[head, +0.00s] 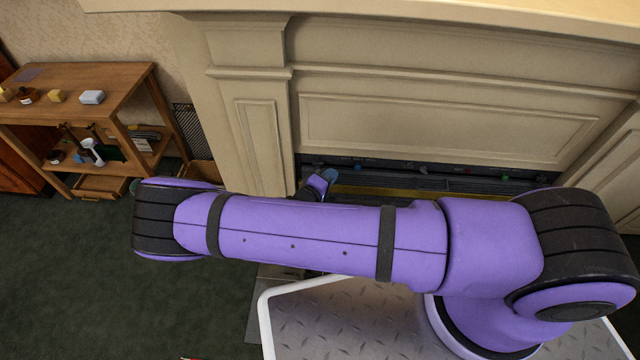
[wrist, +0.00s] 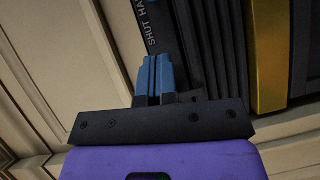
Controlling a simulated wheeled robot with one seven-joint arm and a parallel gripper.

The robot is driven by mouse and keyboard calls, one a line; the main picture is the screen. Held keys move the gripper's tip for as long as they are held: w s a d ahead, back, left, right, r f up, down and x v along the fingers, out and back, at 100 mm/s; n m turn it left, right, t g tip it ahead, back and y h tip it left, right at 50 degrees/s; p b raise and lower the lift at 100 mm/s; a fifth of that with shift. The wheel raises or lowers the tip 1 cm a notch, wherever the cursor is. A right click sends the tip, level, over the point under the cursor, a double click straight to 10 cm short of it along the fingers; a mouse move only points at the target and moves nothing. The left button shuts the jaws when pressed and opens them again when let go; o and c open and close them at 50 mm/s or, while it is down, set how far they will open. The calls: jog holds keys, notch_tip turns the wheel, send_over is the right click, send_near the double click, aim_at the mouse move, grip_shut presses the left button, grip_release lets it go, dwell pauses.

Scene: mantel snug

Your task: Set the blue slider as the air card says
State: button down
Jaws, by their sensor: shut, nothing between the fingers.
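My gripper (head: 330,174) is at the left end of the dark strip (head: 390,166) under the fireplace panel. In the wrist view its two blue fingers (wrist: 155,76) are together with nothing between them. The fingertips are at a dark plate (wrist: 156,32) with white lettering that reads "SHUT HA", cut off by the frame edge. Small knobs show along the strip in the head view, one of them greenish (head: 423,168). I cannot pick out the blue slider for sure; the fingers may hide it. I cannot make out an air card.
The cream fireplace surround (head: 250,130) frames the strip, with a yellow-gold bar (wrist: 270,50) beside dark slats. A wooden shelf unit (head: 130,85) with small items stands at the left. Dark green carpet (head: 190,300) is open at the lower left.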

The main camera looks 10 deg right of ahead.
aim_at(356, 163)
jog(key=d, duration=0.1)
jog(key=w+d, duration=0.1)
jog(key=d, duration=0.2)
jog(key=shift+w+d+f, duration=0.25)
jog(key=shift+d+f, duration=0.1)
jog(key=shift+f, duration=0.05)
jog(key=shift+d, duration=0.6)
